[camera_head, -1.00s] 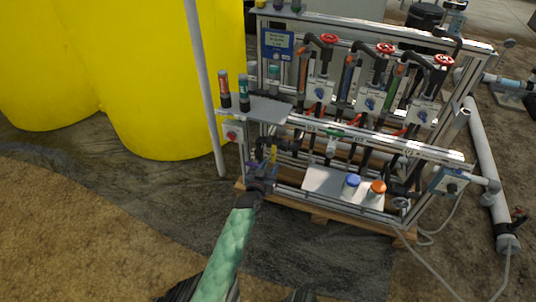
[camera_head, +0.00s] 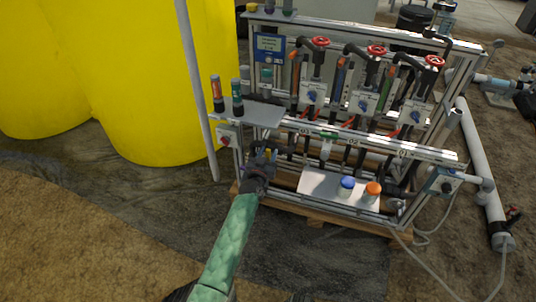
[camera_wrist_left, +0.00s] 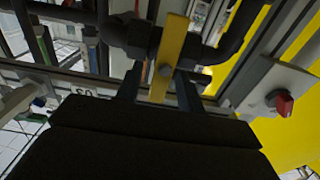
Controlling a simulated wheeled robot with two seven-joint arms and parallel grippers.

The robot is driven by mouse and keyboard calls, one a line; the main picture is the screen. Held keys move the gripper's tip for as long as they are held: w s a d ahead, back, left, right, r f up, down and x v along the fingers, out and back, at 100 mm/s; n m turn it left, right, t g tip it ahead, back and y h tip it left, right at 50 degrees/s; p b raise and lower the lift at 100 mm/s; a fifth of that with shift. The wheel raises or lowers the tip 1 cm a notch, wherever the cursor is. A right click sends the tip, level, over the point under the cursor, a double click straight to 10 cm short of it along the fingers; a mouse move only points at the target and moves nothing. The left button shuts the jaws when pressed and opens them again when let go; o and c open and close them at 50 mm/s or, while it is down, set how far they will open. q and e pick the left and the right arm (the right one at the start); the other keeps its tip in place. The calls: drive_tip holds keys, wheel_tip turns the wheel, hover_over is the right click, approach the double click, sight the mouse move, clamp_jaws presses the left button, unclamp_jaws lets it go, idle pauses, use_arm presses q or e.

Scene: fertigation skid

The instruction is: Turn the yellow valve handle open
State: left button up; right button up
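The yellow valve handle (camera_wrist_left: 170,50) is a flat bar with a bolt, standing in front of a dark pipe in the left wrist view. My left gripper (camera_wrist_left: 160,88) has its two dark fingers apart, one on each side of the handle's near end. A gap shows on the left side; I cannot tell whether the right finger touches. In the head view my left gripper (camera_head: 264,162) is at the skid's lower left and mostly hides the handle. My right gripper is not in view.
A red knob on a grey box (camera_head: 226,140) sits just left of the gripper; the red knob (camera_wrist_left: 283,103) also shows in the wrist view. A white shelf (camera_head: 325,187) with blue-capped and orange-capped bottles lies to the right. A grey post (camera_head: 198,90) and yellow tank (camera_head: 150,80) stand left.

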use_arm(q)
clamp_jaws()
idle(0.4)
drive_tip(key=n, duration=0.3)
drive_tip(key=shift+w+a, duration=0.15)
drive_tip(key=shift+a, duration=0.1)
drive_tip(key=shift+w+a+f+n+b, duration=0.1)
drive_tip(key=shift+a+f+n+b, duration=0.25)
drive_tip(key=shift+n, duration=2.1)
drive_tip(key=shift+w+a+f+n+b, duration=0.1)
drive_tip(key=shift+a+f+n+b, duration=0.2)
drive_tip(key=shift+n, duration=2.2)
drive_tip(key=shift+w+a+f+n+b, duration=0.15)
drive_tip(key=shift+f+n+b, duration=0.25)
drive_tip(key=shift+n, duration=2.05)
drive_tip(key=shift+s+f, duration=0.1)
